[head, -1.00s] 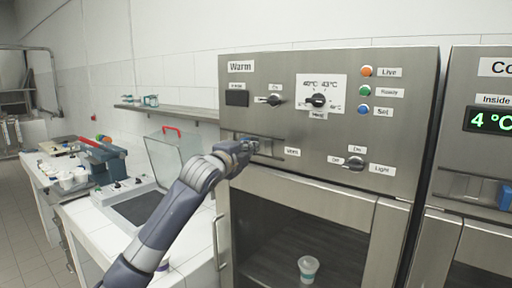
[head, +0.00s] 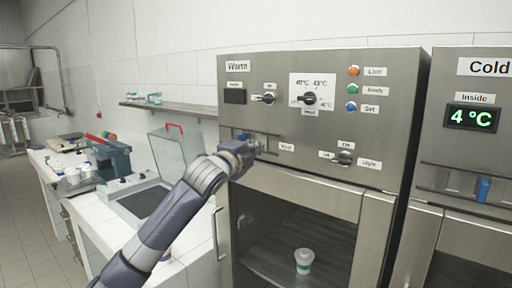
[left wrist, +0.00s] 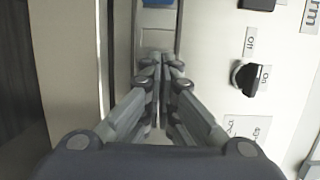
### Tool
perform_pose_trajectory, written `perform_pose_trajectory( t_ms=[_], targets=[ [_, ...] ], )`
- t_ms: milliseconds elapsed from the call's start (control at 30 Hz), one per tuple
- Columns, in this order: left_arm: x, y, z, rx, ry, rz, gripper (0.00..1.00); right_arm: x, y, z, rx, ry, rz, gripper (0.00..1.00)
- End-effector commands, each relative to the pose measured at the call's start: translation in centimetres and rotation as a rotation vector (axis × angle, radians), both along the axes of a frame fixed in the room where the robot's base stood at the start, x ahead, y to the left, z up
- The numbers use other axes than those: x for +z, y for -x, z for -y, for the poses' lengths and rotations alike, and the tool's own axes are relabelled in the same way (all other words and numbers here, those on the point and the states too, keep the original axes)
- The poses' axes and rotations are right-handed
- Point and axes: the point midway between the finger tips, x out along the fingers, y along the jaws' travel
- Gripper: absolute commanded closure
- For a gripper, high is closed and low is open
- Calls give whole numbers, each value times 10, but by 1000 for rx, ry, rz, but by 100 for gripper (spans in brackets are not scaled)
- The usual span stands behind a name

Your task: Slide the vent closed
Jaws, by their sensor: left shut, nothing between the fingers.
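The vent of the Warm cabinet is a horizontal slot (head: 272,151) with metal rails, left of a "Vent" label. Its blue slider tab (left wrist: 158,3) is cut by the top edge of the left wrist view, where the slot runs up and down. In the head view my gripper mostly hides the tab. My left gripper (head: 257,147) is at the slot. In the left wrist view its fingers (left wrist: 162,62) are together and empty, over the slot and apart from the tab, on its right side as the head view sees it. My right gripper is not in view.
Knobs (head: 268,98) and lit buttons (head: 353,89) sit above the vent. A cup (head: 304,261) stands inside the Warm cabinet. The Cold cabinet (head: 482,150) at right has its own vent with a blue tab (head: 483,190). A glass-lidded box (head: 172,148) is on the left counter.

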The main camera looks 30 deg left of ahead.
Motion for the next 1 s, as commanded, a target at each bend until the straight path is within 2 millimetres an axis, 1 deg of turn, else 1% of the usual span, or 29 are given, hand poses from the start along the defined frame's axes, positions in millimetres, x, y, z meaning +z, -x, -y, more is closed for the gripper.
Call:
perform_pose_trajectory(
  t_ms=[33,100,167,300,367,433,533,700,1000],
  targets=[
    [-3,8,0,2,-3,0,100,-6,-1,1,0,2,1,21],
    [-4,18,2,3,-4,0,100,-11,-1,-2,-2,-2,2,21],
    [-4,28,4,2,-6,1,100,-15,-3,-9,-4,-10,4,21],
    [-3,50,8,2,-5,0,100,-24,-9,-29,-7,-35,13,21],
    [-3,58,9,1,-3,0,100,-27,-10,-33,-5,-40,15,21],
    [-2,65,10,3,-3,0,100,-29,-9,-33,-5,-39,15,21],
    [-2,71,11,1,-1,0,100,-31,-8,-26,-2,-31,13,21],
    [-1,74,12,1,0,-1,100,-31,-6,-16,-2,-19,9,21],
    [0,74,12,1,0,0,100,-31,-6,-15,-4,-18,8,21]
  ],
)
